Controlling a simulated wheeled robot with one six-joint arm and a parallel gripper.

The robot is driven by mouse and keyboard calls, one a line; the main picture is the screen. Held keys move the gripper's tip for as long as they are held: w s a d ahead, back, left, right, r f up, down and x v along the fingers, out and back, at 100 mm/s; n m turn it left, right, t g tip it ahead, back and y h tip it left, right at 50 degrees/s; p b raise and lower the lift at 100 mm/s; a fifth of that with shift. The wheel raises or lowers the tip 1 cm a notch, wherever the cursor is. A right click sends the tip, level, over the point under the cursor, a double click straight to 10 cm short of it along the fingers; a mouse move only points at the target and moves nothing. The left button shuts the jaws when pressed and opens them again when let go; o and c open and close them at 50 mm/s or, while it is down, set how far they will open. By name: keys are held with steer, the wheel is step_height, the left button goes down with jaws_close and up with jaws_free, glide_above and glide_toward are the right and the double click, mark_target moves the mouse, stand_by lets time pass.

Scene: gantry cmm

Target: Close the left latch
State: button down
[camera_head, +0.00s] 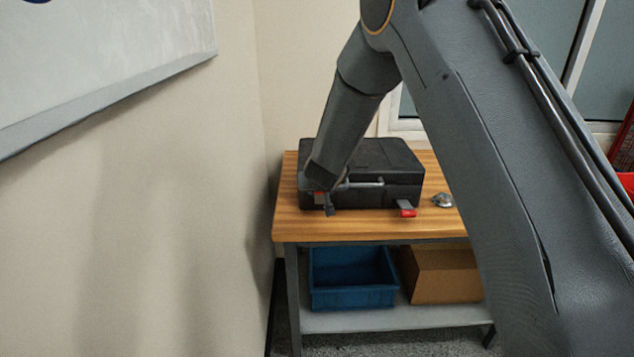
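A black hard case (385,160) lies with its lid down on the wooden table top (355,225). Its grey handle (363,184) is at the middle of the front side. The right latch (407,209), grey with a red end, sticks out from the lower front of the case. A bit of red at the front left looks like the left latch (319,198); it is mostly hidden by my arm and gripper. My gripper (330,209) is at the front left of the case, right at this latch. Its fingers are too small and dark to show their opening or any contact.
A small silvery object (442,200) lies on the table right of the case. A blue bin (352,280) and a cardboard box (443,275) stand on the lower shelf. A wall is close on the left. My arm covers the table's right side.

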steer(key=shift+w+p, duration=0.1)
steer(key=shift+p, duration=0.5)
steer(key=c, duration=1)
jaws_free()
steer(key=shift+c, duration=0.2)
steer(key=shift+r, duration=0.1)
steer(key=v, duration=0.7)
steer(key=shift+s+r+b, duration=0.2)
steer(key=shift+r+b, duration=0.1)
steer(key=shift+b, duration=0.1)
